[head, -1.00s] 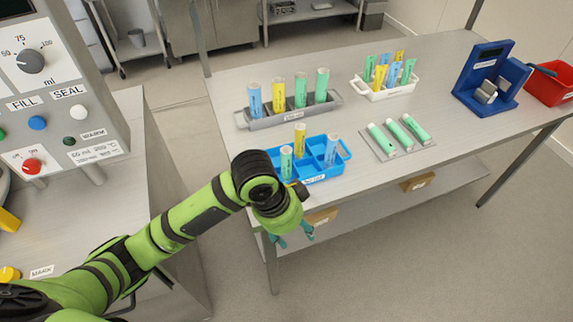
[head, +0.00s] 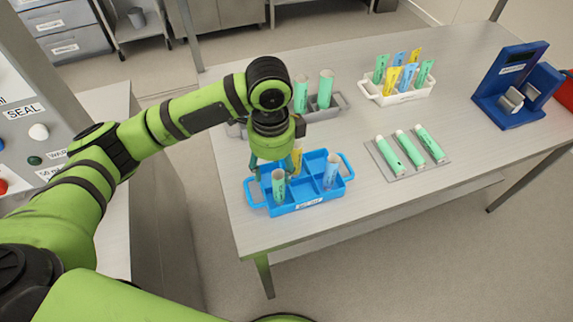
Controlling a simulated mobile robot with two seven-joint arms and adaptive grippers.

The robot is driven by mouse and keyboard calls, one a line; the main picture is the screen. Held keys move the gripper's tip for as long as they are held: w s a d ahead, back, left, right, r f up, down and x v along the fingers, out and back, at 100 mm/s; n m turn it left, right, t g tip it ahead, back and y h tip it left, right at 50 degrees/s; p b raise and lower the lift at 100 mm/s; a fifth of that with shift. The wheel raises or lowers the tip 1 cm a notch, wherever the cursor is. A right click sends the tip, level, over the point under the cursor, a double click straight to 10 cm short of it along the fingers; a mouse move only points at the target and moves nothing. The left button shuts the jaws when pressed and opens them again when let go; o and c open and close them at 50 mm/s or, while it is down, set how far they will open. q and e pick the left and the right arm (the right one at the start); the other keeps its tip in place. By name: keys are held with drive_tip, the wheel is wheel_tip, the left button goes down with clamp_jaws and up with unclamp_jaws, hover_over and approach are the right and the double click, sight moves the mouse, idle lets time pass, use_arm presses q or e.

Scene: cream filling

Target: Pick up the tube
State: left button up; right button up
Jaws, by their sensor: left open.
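My left gripper (head: 271,170) hangs open and pointing down over the left part of the blue tray (head: 310,206). Its teal fingers are close around the top of a green tube (head: 279,188), which stands upright in the front left compartment; I cannot tell whether they touch it. A yellow tube (head: 297,160) stands behind, partly hidden by the gripper. A blue tube (head: 331,171) stands in the right part of the tray. Three green tubes (head: 409,148) lie on a flat grey holder (head: 388,174). My right gripper is not in view.
A grey rack (head: 341,106) behind my arm shows two green tubes (head: 326,89); the rest is hidden. A white rack (head: 405,99) holds several pouches or tubes. A blue device (head: 512,88) stands at right. A control panel (head: 25,140) is at left.

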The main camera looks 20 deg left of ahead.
sight(279, 182)
use_arm(q)
drive_tip(key=shift+w+f, duration=0.1)
drive_tip(key=shift+w, duration=0.2)
drive_tip(key=shift+w+f, duration=0.1)
drive_tip(key=shift+f, duration=0.2)
drive_tip(key=shift+s+d+f+p, duration=0.15)
drive_tip(key=shift+s+f+p, duration=0.1)
drive_tip(key=shift+f+p, duration=0.45)
drive_tip(key=shift+d+f+p, duration=0.2)
drive_tip(key=shift+f+p, duration=0.35)
drive_tip(key=shift+f, duration=0.7)
drive_tip(key=shift+w+f, duration=0.25)
drive_tip(key=shift+f, duration=0.9)
drive_tip(key=shift+r, duration=0.1)
drive_tip(key=c, duration=0.8)
drive_tip(key=shift+c, duration=0.2)
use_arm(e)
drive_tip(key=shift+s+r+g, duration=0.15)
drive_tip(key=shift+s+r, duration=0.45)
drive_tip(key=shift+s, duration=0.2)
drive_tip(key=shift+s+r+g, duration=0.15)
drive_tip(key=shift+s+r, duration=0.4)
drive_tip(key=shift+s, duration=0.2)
